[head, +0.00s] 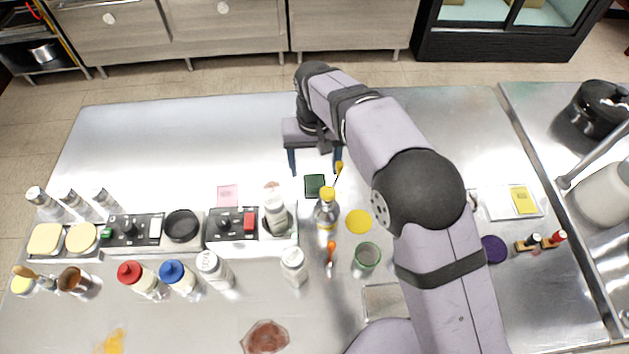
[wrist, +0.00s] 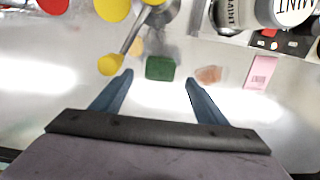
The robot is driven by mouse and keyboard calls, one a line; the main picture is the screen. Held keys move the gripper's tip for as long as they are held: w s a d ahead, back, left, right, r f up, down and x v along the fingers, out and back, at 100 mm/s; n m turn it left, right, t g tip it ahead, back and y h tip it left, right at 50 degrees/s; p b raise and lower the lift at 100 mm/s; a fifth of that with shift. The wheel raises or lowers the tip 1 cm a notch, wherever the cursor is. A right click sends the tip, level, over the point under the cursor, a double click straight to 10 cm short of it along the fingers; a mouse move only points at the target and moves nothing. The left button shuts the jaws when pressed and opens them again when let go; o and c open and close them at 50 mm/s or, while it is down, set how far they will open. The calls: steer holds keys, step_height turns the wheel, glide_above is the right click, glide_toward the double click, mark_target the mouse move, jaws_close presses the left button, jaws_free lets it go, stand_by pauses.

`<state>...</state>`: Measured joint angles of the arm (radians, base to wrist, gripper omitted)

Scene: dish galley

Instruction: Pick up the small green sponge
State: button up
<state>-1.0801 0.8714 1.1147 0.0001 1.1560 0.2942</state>
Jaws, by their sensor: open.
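The small green sponge (head: 315,185) lies flat on the steel counter (head: 170,135). In the head view it is dark green and sits just in front of my gripper (head: 315,170). In the wrist view the sponge (wrist: 160,68) lies between the lines of the two blue fingers and a little beyond their tips. My gripper (wrist: 158,78) is open with nothing between its fingers. The sponge is fully visible in the wrist view, and the fingers appear apart from it.
A bottle with a yellow cap (head: 327,212) stands close in front of the sponge. A pink card (head: 228,195) and a white-labelled bottle (head: 276,214) are to the left, a yellow disc (head: 358,221) to the right. The counter behind on the left is clear.

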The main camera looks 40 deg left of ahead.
mark_target(315, 180)
steer(key=shift+f+p, duration=1.4)
steer(key=shift+f, duration=1.2)
steer(key=c, duration=1.1)
steer(key=shift+c, duration=0.3)
